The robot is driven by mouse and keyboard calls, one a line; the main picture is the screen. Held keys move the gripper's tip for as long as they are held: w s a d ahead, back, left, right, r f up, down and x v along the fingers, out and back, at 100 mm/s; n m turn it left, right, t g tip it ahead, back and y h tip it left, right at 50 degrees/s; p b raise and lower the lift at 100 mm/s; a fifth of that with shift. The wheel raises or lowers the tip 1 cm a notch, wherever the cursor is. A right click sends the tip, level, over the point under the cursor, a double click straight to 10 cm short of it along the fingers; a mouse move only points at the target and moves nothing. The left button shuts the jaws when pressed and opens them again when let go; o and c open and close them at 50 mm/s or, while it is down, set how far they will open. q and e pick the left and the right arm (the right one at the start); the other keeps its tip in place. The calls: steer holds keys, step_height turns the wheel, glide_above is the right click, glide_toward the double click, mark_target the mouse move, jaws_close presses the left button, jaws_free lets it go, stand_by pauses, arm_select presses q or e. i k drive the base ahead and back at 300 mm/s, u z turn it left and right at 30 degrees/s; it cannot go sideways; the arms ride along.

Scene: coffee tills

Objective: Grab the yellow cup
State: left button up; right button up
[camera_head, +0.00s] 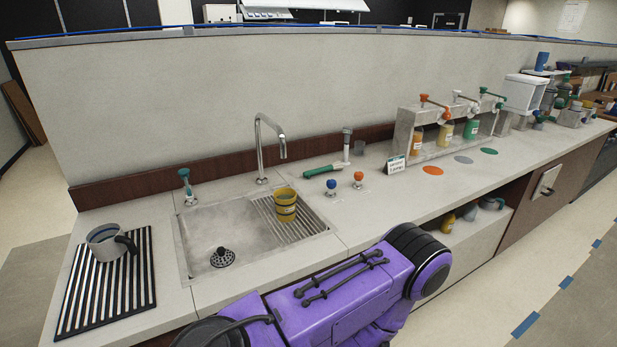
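The yellow cup (286,208) stands upright at the right side of the sink (207,240), on or just in front of its ribbed drain area (303,228). It has a dark band around it. Nothing is holding it. Neither of my grippers is in view. A purple and black arm link of mine crosses the bottom middle and hides part of the counter's front edge.
A grey mug (104,243) stands on a striped mat (80,300) at the left. A tall faucet (258,150) rises behind the sink. Blue (331,184) and orange (358,177) knobs stand to the right. Pump bottles (446,134) stand on a rack farther right.

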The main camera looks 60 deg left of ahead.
mark_target(286, 206)
steer(key=i, duration=1.4)
steer(key=u, duration=1.65)
